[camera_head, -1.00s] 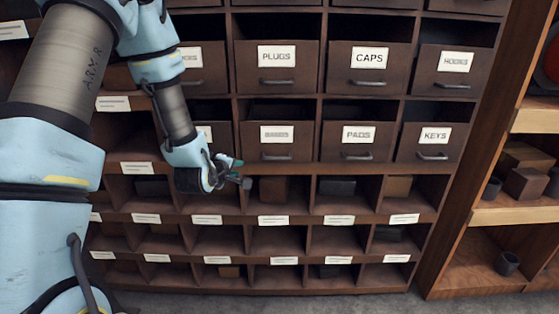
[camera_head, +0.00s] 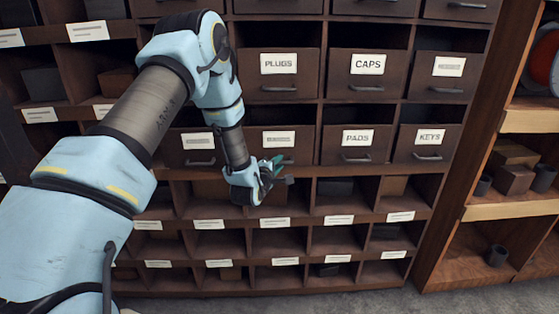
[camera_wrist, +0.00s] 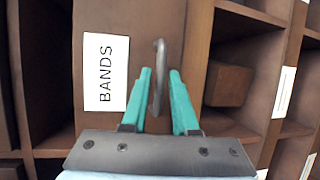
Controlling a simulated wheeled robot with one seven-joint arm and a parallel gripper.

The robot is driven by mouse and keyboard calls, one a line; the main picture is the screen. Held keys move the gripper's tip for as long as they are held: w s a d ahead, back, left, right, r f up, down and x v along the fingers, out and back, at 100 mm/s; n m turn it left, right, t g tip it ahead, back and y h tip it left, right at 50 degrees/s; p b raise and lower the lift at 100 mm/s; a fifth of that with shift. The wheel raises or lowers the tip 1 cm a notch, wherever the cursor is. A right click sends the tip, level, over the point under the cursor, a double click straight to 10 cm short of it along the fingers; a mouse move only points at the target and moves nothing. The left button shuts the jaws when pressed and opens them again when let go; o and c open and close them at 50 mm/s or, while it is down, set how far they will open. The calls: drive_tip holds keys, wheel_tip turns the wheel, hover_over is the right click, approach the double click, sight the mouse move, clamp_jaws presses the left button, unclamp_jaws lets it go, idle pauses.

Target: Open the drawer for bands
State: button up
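The bands drawer (camera_head: 305,148) is a dark brown wooden drawer with a white label, in line with its neighbours in the head view. The wrist view shows its "BANDS" label (camera_wrist: 106,72) turned sideways. Its grey metal handle (camera_wrist: 160,62) lies between the two green fingers of my gripper (camera_wrist: 161,88). The left finger is very close to the handle; a gap shows at the right finger. Contact cannot be told. In the head view my gripper (camera_head: 277,168) is at the drawer's lower front and partly hides the handle.
The plugs drawer (camera_head: 278,75) is directly above, and the pads drawer (camera_head: 348,144) is to the right. Open cubbies lie below, some holding blocks, such as a brown block (camera_wrist: 228,84). A wooden shelf (camera_head: 510,208) stands at the far right.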

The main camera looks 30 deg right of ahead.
drive_tip(key=shift+w+d+f, duration=0.15)
drive_tip(key=shift+w+d, duration=0.25)
drive_tip(key=shift+d, duration=0.05)
clamp_jaws()
idle(1.2)
